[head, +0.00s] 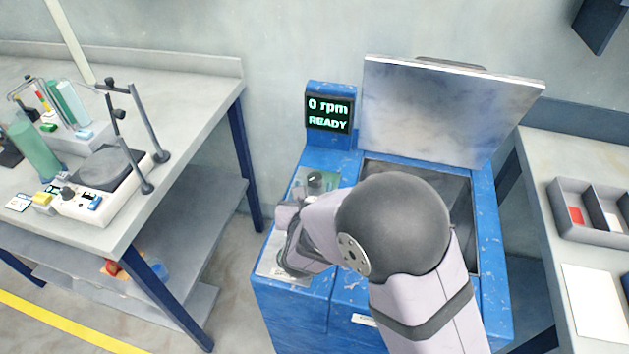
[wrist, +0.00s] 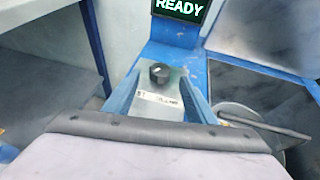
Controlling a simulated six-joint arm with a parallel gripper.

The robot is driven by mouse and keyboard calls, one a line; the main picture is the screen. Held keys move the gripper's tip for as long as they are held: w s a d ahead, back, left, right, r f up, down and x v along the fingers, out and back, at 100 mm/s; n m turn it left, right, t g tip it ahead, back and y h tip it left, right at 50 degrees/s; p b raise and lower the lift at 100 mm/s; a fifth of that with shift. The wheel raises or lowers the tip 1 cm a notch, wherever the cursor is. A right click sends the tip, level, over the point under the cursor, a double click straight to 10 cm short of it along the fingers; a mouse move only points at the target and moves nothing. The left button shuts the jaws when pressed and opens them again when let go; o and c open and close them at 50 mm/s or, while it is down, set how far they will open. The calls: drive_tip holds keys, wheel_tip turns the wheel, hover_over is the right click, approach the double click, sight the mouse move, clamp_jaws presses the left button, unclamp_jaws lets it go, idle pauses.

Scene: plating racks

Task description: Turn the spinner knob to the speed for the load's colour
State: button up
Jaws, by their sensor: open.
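The spinner is a blue machine (head: 485,215) with its lid (head: 435,110) raised. Its screen (head: 328,114) reads "0 rpm READY". The black spinner knob (head: 315,180) stands on the control panel at the left of the machine, and also shows in the wrist view (wrist: 159,73). A pale strip with small dark marks (wrist: 160,98) lies in front of it, too blurred to read. My gripper (wrist: 160,88) is open and empty, its fingers appearing to either side of the knob and strip. I cannot tell whether they touch the panel. My arm hides much of the tub, and no load's colour shows.
A grey round part with a bar (wrist: 240,113) shows in the open tub. The left bench (head: 190,85) holds a hotplate-like device, stands and bottles. At right, a divided grey tray (head: 560,195) holds red and white pieces beside a white sheet (head: 595,305).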

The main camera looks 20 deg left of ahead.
sight(315, 181)
drive_tip(key=shift+p+x, duration=0.35)
drive_tip(key=shift+x, duration=2.25)
drive_tip(key=c, duration=1)
